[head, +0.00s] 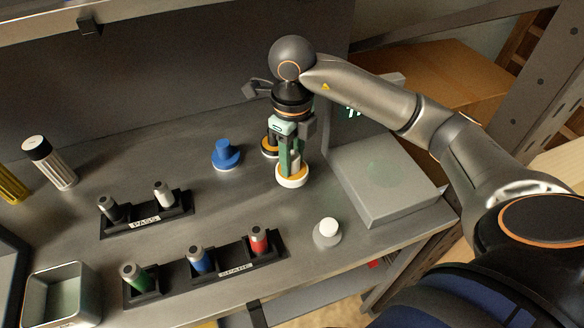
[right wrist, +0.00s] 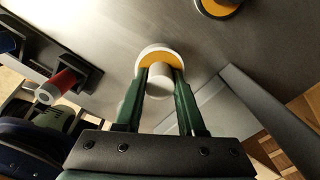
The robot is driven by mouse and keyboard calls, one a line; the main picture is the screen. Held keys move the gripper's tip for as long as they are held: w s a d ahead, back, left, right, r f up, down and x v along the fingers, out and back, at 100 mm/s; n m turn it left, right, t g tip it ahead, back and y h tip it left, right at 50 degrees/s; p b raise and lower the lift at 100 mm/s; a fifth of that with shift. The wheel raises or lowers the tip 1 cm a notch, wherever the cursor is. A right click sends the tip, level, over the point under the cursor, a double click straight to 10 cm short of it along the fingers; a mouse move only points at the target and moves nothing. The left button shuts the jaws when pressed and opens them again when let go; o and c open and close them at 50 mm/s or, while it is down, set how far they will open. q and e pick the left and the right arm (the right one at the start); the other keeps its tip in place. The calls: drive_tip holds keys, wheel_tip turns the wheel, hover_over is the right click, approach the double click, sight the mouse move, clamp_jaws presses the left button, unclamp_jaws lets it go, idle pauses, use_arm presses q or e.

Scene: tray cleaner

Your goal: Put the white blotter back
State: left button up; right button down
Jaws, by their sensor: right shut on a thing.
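The white blotter (head: 292,181) has a round white base with an orange-yellow upper face and a pale knob. My right gripper (head: 289,160) points down over it and is shut on it. In the right wrist view, the pale knob of the blotter (right wrist: 147,54) sits between the fingertips of my right gripper (right wrist: 161,82). I cannot tell whether its base touches the bench. My left gripper is not in view.
A dark blotter with an orange face (head: 268,152) stands just behind, left of the gripper. A blue knobbed piece (head: 225,155) is further left. A grey disc with white knob (head: 327,235) stands in front right, beside a grey box (head: 385,185). Racks (head: 215,273) hold several cylinders.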

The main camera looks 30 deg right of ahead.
drive_tip(key=shift+w+d+f, duration=0.1)
drive_tip(key=shift+w+f, duration=0.15)
drive_tip(key=shift+f, duration=0.1)
wheel_tip(320, 180, down, 3)
drive_tip(key=shift+f, duration=0.1)
drive_tip(key=shift+f, duration=0.2)
drive_tip(key=c, duration=0.5)
unclamp_jaws()
drive_tip(key=shift+r, duration=0.1)
